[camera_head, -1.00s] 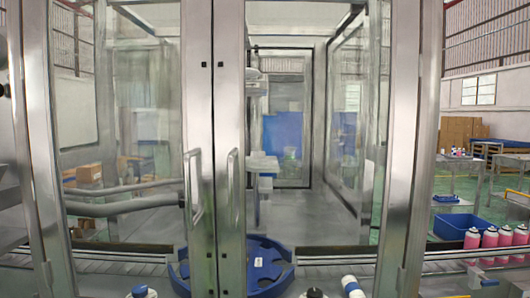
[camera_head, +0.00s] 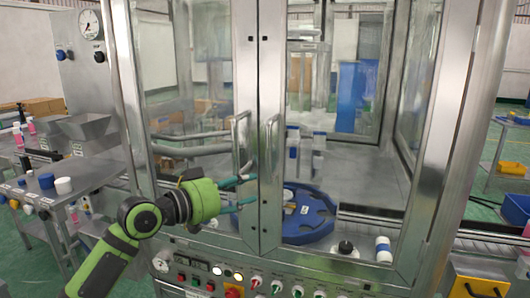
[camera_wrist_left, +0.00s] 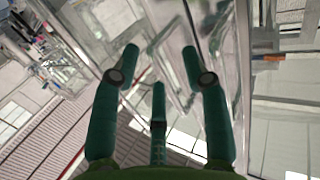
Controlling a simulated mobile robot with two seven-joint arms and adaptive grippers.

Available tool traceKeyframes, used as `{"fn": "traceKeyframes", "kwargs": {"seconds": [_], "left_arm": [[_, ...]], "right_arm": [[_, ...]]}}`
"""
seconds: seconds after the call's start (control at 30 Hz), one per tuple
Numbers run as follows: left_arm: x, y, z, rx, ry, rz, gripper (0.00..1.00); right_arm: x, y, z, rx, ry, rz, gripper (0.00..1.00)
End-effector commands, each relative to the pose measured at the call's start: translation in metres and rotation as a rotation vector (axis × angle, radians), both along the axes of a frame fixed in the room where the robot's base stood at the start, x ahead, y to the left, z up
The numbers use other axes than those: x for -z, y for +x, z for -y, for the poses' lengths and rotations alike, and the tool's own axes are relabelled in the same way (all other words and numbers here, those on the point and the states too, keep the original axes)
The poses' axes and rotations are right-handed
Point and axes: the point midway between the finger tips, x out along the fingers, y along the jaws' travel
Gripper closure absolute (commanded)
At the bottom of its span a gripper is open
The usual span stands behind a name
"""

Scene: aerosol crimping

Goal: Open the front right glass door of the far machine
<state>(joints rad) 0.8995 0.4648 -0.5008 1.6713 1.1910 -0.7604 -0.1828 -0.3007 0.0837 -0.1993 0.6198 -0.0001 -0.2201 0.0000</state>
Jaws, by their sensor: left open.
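The machine's front right glass door (camera_head: 268,70) is shut, its metal frame against the left door's frame (camera_head: 246,75). Its upright bar handle (camera_head: 271,145) is on its left edge. The left door has a matching handle (camera_head: 241,140). My left gripper (camera_head: 251,189) reaches in from the left, in front of the left door, its green fingers spread and pointing right near the lower part of the handles. The left wrist view shows the open fingers (camera_wrist_left: 161,62) with blurred metal and glass beyond; I see nothing clearly held. My right gripper is out of view.
Below the doors is a control panel (camera_head: 230,283) with knobs and buttons. A blue rotary plate (camera_head: 312,220) sits inside, behind the glass. A side bench (camera_head: 85,178) with caps is at left; a yellow box (camera_head: 478,283) is at lower right.

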Motion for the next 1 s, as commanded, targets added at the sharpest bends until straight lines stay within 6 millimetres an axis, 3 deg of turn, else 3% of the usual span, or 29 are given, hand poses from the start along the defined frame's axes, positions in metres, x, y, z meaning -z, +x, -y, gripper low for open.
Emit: {"fn": "traceKeyframes", "kwargs": {"seconds": [0.03, 0.1, 0.23, 0.7, 1.0], "left_arm": [[-0.028, -0.006, 0.003, 0.025, -0.001, 0.037, 0.54], [-0.052, -0.009, 0.004, 0.045, -0.013, 0.066, 0.54], [-0.075, -0.014, 0.007, 0.066, -0.028, 0.092, 0.54], [-0.080, 0.023, 0.055, 0.069, -0.033, 0.094, 0.54], [-0.077, 0.029, 0.062, 0.068, -0.032, 0.095, 0.54]], "right_arm": [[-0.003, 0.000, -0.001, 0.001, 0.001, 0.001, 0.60], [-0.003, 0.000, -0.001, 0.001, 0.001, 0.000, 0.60], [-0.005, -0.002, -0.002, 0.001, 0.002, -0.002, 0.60], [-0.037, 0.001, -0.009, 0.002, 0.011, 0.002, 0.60], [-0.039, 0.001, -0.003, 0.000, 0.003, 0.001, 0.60]]}}
